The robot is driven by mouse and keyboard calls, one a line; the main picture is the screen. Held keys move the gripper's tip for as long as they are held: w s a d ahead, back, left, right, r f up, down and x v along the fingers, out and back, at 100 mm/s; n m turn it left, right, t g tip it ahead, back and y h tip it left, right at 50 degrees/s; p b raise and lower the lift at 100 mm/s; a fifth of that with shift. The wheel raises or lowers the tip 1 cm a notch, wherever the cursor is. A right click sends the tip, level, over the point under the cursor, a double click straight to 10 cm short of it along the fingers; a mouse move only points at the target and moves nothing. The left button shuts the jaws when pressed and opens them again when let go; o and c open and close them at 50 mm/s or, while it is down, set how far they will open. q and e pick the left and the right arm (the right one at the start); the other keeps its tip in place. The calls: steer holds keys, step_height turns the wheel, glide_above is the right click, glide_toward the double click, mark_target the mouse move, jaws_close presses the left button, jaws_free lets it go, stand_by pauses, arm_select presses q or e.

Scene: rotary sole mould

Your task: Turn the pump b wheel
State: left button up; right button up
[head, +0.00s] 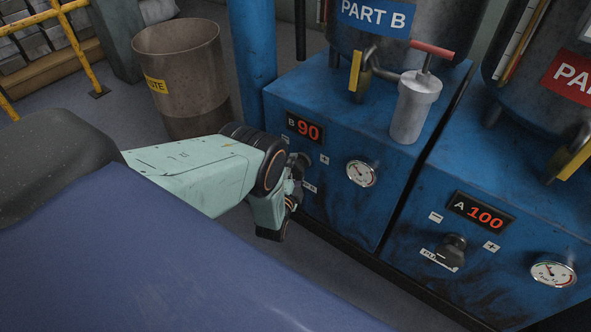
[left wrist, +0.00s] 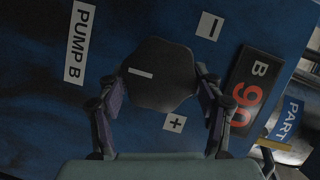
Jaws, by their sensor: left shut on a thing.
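The pump B wheel is a dark, many-sided knob (left wrist: 160,75) with a white line on its face, mounted on the blue panel. In the left wrist view it sits between the two fingers of my left gripper (left wrist: 162,100), which is shut on it. In the head view my left gripper (head: 292,182) reaches the front of the blue pump B cabinet (head: 335,205) and hides part of the wheel. The B display (head: 304,129) reads 90. A "PUMP B" label (left wrist: 76,42) and plus and minus marks lie around the wheel. My right gripper is not in view.
A pressure gauge (head: 361,173) sits right of the wheel. The pump A cabinet (head: 500,205) stands further right, with its own knob (head: 452,248) and a display (head: 481,212) reading 100. A brown waste bin (head: 180,75) and a blue post (head: 252,60) stand behind my left arm.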

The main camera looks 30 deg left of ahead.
arm_select(q)
steer(key=shift+w+r, duration=0.15)
steer(key=o, duration=1.1)
steer(key=v, duration=1.2)
steer(key=x, duration=1.2)
steer(key=shift+s, duration=0.2)
